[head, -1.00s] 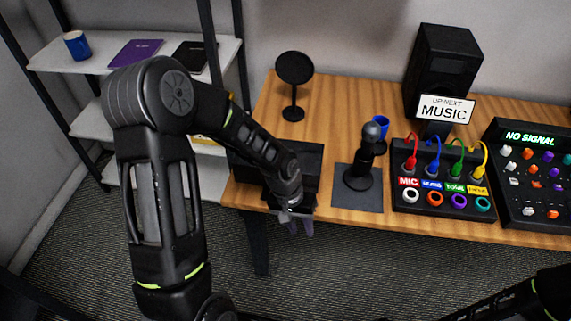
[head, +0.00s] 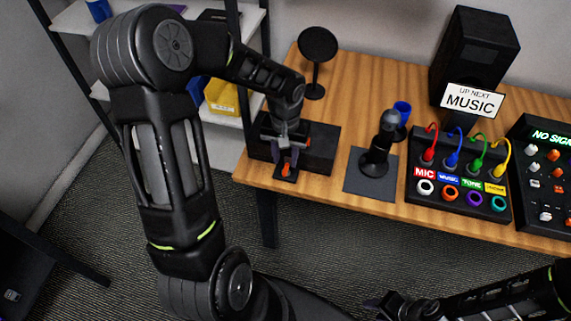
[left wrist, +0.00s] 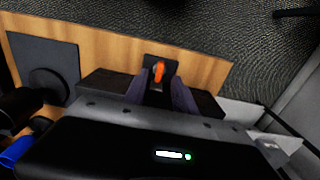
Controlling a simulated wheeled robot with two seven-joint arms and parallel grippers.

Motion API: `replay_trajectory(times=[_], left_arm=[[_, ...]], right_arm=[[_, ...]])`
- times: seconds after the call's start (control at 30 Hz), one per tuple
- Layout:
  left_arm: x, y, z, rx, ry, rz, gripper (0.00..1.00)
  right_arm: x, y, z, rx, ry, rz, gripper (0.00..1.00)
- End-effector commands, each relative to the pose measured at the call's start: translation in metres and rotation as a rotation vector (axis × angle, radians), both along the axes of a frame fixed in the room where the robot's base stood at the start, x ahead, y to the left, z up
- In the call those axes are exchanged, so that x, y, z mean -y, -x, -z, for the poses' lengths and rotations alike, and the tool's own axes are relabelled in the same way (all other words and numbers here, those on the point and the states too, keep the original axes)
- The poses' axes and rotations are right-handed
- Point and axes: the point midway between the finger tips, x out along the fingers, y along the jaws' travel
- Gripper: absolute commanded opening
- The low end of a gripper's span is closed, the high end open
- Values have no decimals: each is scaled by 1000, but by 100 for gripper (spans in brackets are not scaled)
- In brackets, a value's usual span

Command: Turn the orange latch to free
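The orange latch (head: 286,169) stands on a small black plate at the front of a black box (head: 322,150), near the table's left front edge. My left gripper (head: 287,158) is over the plate, its fingers apart. In the left wrist view the latch (left wrist: 159,71) shows in the gap between the two dark fingers (left wrist: 160,92), near their tips. I cannot tell whether either finger touches it. My right gripper (head: 388,305) is low at the bottom of the head view, away from the table; its finger opening is unclear.
A microphone (head: 379,145) stands on a dark mat (head: 358,180) right of the box. A cable panel (head: 458,204) with colored plugs is farther right. A round black stand (head: 317,46) is behind the box. A shelf (head: 221,143) stands left of the table.

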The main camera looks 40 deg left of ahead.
Motion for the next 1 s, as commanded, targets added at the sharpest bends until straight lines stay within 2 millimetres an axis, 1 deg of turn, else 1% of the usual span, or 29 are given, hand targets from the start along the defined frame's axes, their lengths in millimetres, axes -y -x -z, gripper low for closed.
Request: replay_trajectory(times=[0.03, 0.1, 0.2, 0.3, 0.6, 0.67, 1.0], left_arm=[[0, 1, 9, -5, 2, 1, 33], [1, 1, 20, -4, 3, 0, 33], [1, 1, 33, -3, 2, 1, 33], [0, 0, 41, -1, 1, 1, 33], [0, 0, 43, 1, 1, 1, 33], [0, 0, 43, 1, 1, 1, 29], [0, 0, 43, 0, 1, 1, 1]], right_arm=[[0, 0, -1, 0, 0, 0, 36], [0, 0, -2, 0, 1, 0, 36], [0, 0, -2, -1, 1, 1, 36], [0, 0, -3, -1, 1, 1, 36], [0, 0, -2, -1, 1, 1, 36], [0, 0, -2, -1, 1, 1, 36], [0, 0, -2, -1, 1, 1, 36]])
